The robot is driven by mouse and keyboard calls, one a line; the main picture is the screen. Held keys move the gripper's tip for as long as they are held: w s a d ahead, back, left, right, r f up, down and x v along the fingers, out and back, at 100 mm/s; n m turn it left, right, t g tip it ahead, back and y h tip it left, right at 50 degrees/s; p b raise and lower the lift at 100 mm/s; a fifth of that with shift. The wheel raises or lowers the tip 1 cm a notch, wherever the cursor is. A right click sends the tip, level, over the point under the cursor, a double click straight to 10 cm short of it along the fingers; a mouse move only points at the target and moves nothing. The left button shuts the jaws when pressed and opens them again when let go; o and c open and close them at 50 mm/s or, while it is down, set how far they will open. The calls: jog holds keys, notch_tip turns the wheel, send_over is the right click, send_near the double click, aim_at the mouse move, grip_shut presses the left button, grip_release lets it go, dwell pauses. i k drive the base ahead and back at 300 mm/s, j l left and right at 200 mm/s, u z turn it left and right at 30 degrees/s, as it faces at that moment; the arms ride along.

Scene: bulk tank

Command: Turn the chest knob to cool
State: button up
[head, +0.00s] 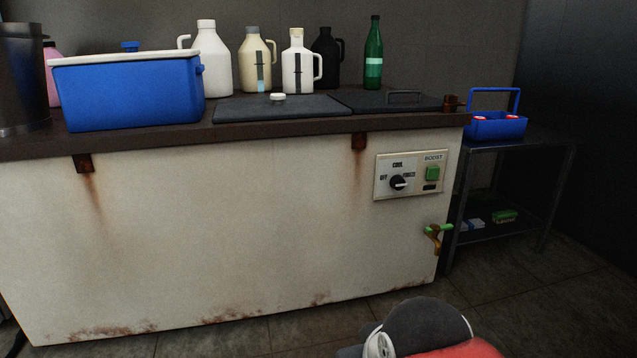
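The chest (230,230) is a long white, rust-stained box with a dark top. Its control panel (381,188) is at the right end of the front face. A round black knob (398,183) sits on the panel, with OFF at its left, COOL above it and a label that seems to read FREEZE at its right. A pale mark on the knob seems to point right, towards FREEZE; it is small and hard to read. My gripper is not in view; only a dark, rounded part of my arm with red shows at the bottom, apart from the chest.
A green BOOST button (432,173) is right of the knob. A green-handled tap (436,234) sticks out below the panel. A blue cooler (130,90) and several bottles stand on the chest. A metal side table (520,146) holds a blue caddy (497,124). Floor before the chest is clear.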

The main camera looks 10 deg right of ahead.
aim_at(397, 182)
jog(key=i+j+z, duration=0.1)
jog(key=i, duration=0.4)
jog(key=i+j, duration=0.25)
jog(key=i, duration=0.25)
jog(key=l+z, duration=0.05)
